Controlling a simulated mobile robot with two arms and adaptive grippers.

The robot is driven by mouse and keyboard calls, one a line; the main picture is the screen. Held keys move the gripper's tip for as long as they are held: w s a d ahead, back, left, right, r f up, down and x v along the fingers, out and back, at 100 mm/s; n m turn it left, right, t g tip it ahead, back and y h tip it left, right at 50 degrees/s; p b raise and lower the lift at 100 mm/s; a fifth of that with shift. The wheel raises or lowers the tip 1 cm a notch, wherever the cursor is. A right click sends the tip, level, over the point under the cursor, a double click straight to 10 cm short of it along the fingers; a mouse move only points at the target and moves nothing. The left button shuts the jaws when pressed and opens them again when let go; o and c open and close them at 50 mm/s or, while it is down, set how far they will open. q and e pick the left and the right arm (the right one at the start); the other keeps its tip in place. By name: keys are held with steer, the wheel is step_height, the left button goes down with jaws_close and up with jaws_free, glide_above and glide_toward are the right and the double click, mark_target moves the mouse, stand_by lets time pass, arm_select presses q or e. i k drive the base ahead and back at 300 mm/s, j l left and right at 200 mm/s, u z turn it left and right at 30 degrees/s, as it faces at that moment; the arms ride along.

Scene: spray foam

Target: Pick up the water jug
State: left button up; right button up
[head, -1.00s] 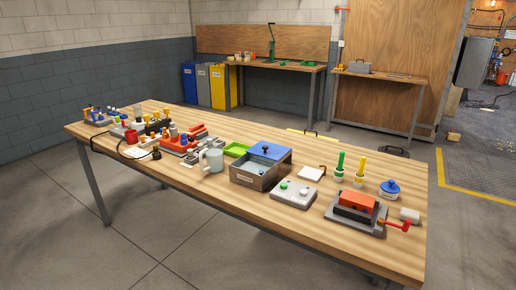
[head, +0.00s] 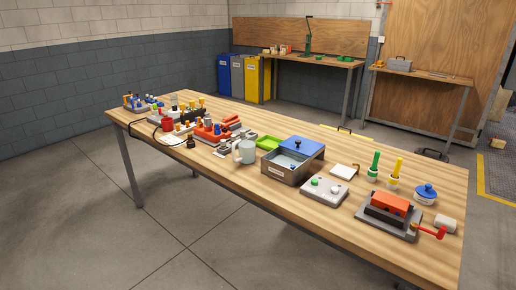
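The water jug (head: 246,151) is a pale, translucent grey-blue vessel with a handle on its left side. It stands upright near the front edge of the wooden table (head: 230,208), around the middle of its length. It is just left of a grey metal basin (head: 284,170) with a blue lid section (head: 300,146). Neither of my grippers is in the head view, so their state does not show.
Left of the jug are a red rack (head: 210,132), a red mug (head: 167,125) and bottles. A button box (head: 325,190) and an orange-topped press (head: 390,207) stand to the right. Floor before the table is clear.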

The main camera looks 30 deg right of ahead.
mark_target(246, 141)
steer(key=i+j+z, duration=0.15)
steer(key=i+z, duration=0.15)
steer(key=i, duration=0.2)
steer(key=i+j+z, duration=0.25)
steer(key=i, duration=0.25)
